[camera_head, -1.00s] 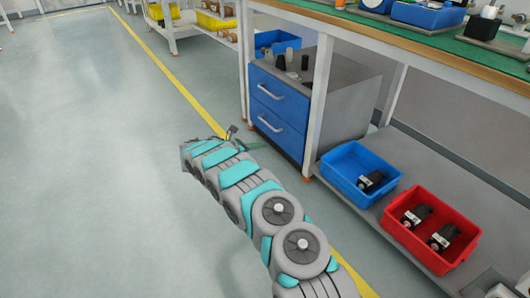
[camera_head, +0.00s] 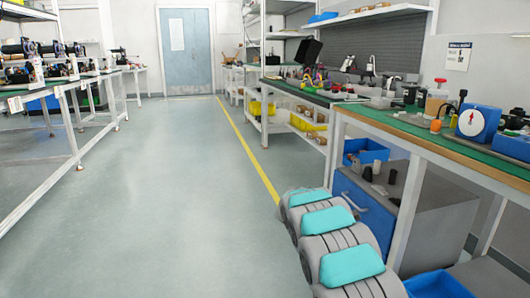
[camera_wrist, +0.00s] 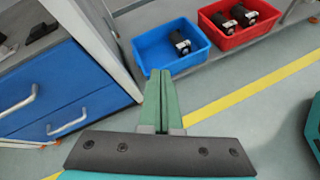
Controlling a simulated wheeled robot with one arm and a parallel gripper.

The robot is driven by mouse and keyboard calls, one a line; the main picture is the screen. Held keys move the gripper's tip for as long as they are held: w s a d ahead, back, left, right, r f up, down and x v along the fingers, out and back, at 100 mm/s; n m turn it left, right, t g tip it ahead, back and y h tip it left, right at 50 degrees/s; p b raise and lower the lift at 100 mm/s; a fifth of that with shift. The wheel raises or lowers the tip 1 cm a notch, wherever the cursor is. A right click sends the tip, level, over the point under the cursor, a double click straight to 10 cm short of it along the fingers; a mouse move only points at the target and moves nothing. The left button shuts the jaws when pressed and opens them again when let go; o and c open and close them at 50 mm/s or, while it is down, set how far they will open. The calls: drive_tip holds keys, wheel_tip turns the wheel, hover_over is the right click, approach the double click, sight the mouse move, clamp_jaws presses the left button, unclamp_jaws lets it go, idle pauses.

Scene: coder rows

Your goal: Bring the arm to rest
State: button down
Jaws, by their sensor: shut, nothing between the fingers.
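My arm (camera_head: 338,245) shows in the head view as grey links with teal covers at the lower right, beside the workbench. Its end is hidden in that view. My gripper (camera_wrist: 163,100) shows in the wrist view with its two green fingers together and nothing between them. It is above the floor, between the blue drawer cabinet and the lower shelf with bins, and touches nothing that I can see.
A blue drawer cabinet (camera_wrist: 62,88) stands close to the left of my gripper. A blue bin (camera_wrist: 155,50) and a red bin (camera_wrist: 226,40) hold dark parts. The workbench (camera_head: 430,133) runs along the right. The aisle floor (camera_head: 170,190) on the left is clear.

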drive_tip(key=s+a+r+m+g+y+p, duration=0.1)
drive_tip(key=s+a+r+m+y, duration=0.25)
drive_tip(key=s, duration=0.75)
drive_tip(key=s+d+r+m+g+y+p, duration=0.15)
drive_tip(key=s+r+m, duration=0.25)
drive_tip(key=s+r, duration=0.5)
drive_tip(key=s+a+m+y+p, duration=0.2)
drive_tip(key=s+a, duration=0.6)
drive_tip(key=s, duration=0.6)
drive_tip(key=s+a+m+y+p, duration=0.2)
drive_tip(key=s+a+m+y, duration=0.2)
drive_tip(key=s+a, duration=0.4)
drive_tip(key=s+t+y, duration=0.1)
drive_tip(key=s, duration=0.4)
drive_tip(key=shift+s+r+m, duration=0.25)
drive_tip(key=shift+s+m, duration=0.1)
